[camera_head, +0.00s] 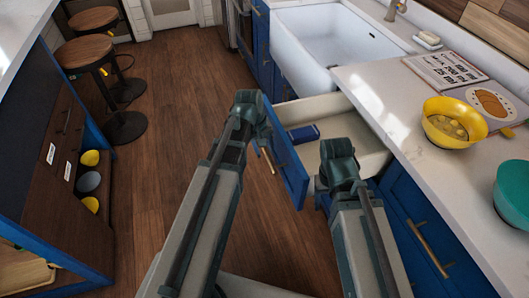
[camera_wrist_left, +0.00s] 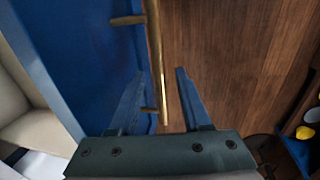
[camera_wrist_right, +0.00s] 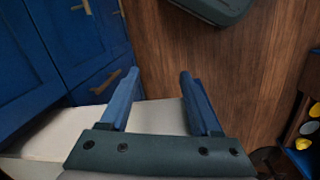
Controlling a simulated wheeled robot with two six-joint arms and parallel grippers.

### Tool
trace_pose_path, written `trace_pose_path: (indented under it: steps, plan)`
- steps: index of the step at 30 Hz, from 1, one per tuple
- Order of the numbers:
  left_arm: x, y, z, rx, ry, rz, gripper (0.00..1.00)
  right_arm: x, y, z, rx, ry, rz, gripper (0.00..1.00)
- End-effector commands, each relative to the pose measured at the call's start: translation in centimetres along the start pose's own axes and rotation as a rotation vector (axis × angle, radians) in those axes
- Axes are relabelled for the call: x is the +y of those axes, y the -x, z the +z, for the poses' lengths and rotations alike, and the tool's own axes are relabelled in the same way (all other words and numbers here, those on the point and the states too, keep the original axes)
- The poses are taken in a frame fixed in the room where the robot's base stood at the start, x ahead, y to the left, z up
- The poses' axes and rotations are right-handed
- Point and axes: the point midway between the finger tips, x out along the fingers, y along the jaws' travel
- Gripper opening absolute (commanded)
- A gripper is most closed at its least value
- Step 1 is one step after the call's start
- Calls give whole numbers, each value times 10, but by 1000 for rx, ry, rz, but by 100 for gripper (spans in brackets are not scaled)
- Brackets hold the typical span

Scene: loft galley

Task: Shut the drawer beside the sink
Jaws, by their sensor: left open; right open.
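The drawer beside the sink (camera_head: 319,35) stands pulled out, with a blue front (camera_head: 291,174) and cream inside (camera_head: 345,108). In the head view the left wrist hides part of the drawer front.
The white counter (camera_head: 385,95) holds a yellow bowl (camera_head: 453,122), a teal bowl (camera_head: 513,193) and an open book (camera_head: 446,70). An island with shelves (camera_head: 75,120) stands left, with stools (camera_head: 88,50) behind. The wooden floor (camera_head: 170,120) between is clear.

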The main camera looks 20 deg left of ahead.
Motion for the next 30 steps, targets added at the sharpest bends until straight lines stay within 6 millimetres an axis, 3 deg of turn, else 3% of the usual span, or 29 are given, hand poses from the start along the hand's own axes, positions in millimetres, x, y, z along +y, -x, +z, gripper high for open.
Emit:
trace_pose_path:
  steps: [5,13,30]
  plan:
    - [0,1,0,0,0,0,48,0,1,0,0,0,0,63]
    - [0,1,0,0,0,0,1,0,1,0,0,0,0,63]
    - [0,1,0,0,-1,0,0,0,1,0,0,0,0,63]
